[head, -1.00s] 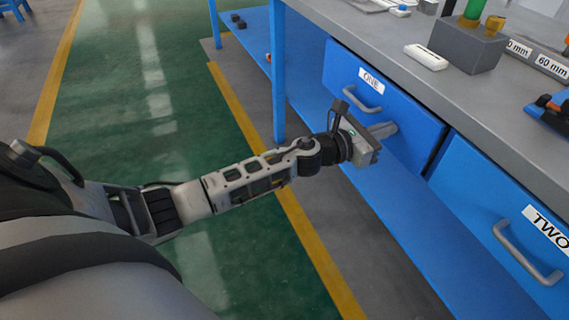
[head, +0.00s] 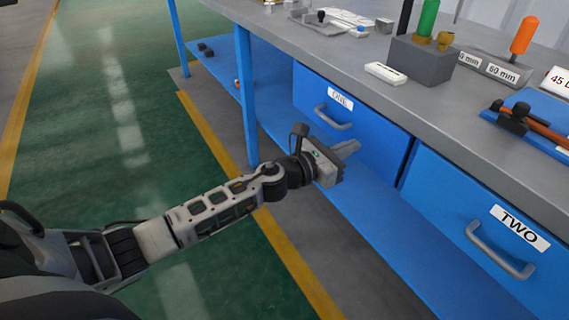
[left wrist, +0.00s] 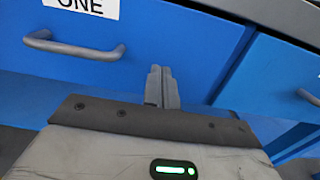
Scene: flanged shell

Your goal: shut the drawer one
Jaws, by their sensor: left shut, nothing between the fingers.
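Drawer one (head: 368,130) is a blue front under the grey bench top, with a white ONE label and a grey bar handle (head: 333,118). Its front looks about level with the bench frame. In the left wrist view the drawer front (left wrist: 150,45) and its handle (left wrist: 75,47) show ahead and to the left. My left gripper (head: 348,148) is shut and empty, in front of the lower part of the drawer, below and right of the handle. In the left wrist view its closed fingers (left wrist: 161,88) point at the blue front; I cannot tell whether they touch it. My right gripper is not in view.
Drawer two (head: 480,225), with its own bar handle (head: 500,250), is to the right. A blue lower shelf (head: 400,260) runs beneath the drawers. A grey block with tools (head: 420,60) and a white box (head: 386,73) stand on the bench top. Green floor lies left.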

